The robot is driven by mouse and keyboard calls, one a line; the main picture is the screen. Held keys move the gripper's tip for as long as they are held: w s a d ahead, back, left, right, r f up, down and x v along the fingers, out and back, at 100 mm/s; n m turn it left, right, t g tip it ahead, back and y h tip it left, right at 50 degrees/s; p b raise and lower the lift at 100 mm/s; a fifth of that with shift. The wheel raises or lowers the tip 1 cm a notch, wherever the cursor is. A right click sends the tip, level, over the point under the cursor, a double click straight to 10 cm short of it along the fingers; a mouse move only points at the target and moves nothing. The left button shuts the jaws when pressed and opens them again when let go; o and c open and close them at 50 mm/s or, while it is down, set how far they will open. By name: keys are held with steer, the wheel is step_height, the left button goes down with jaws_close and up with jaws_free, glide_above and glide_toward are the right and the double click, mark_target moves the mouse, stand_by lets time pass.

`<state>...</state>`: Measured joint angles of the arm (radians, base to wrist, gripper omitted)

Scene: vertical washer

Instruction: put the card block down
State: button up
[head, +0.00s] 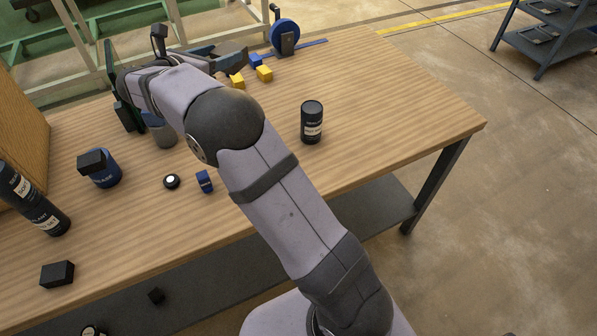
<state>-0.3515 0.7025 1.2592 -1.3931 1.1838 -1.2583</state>
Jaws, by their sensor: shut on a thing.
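My gripper (236,62) is at the far side of the wooden table, partly hidden behind my own arm. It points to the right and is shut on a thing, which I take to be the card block. The block itself cannot be clearly made out between the fingers. A small blue block (256,60) shows by the fingertips, and a yellow block (237,81) shows just below them. A second yellow block (264,73) is a little to the right. I cannot tell whether the held block touches the table.
A blue wheel on a stand (284,36) is at the back edge. A black canister (312,122) stands mid-table. The table's (400,100) right part is clear.

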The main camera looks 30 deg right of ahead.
steer(key=s+a+f+p, duration=0.2)
steer(key=s+a+f, duration=0.15)
steer(key=s, duration=0.55)
steer(key=s+d+f+m+g+h, duration=0.1)
steer(key=s+d+f+m+g, duration=0.1)
steer(key=s, duration=0.7)
steer(key=s+d+f+m+g+h, duration=0.2)
steer(key=s+d+g, duration=0.4)
steer(key=s, duration=0.3)
steer(key=f+m, duration=0.1)
steer(key=m, duration=0.1)
steer(key=shift+m, duration=0.3)
steer(key=shift+f+p, duration=0.35)
steer(key=shift+f, duration=4.75)
steer(key=o, duration=0.9)
steer(key=shift+f, duration=0.15)
steer(key=o, duration=0.4)
